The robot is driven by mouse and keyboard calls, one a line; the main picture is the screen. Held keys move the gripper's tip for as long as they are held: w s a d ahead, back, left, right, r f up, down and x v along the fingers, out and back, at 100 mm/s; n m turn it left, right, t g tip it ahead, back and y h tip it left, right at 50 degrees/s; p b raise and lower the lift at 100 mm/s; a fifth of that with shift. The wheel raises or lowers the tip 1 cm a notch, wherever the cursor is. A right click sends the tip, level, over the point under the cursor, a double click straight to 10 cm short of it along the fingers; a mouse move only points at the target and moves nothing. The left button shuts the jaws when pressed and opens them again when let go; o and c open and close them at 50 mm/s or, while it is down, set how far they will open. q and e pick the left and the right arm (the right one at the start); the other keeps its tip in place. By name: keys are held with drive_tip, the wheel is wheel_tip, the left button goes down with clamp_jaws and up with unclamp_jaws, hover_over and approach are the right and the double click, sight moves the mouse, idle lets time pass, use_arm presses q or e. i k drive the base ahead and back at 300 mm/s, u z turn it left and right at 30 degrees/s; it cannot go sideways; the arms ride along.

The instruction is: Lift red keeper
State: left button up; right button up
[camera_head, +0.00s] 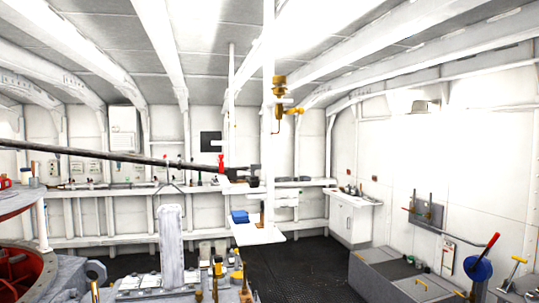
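A small red piece (221,162), which looks like the red keeper, is upright near the right end of a long dark bar (110,154). The bar runs in from the left edge and slopes slightly down to the right. I cannot tell whether the red piece sits on the bar or behind it. A dark block (255,170) shows by the bar's right end, in front of a white post. Neither of my grippers is clearly visible in this view.
A white post (268,130) with brass fittings stands mid-view above a small white shelf (258,236). A grey upright (172,245) and yellow-handled tools are in front. A grey box (395,275) and blue wheel (478,268) are at right. Dark floor (310,265) lies between.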

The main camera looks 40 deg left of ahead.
sight(221, 170)
drive_tip(key=u, duration=0.5)
drive_tip(key=i, duration=1.25)
drive_tip(key=u, duration=0.95)
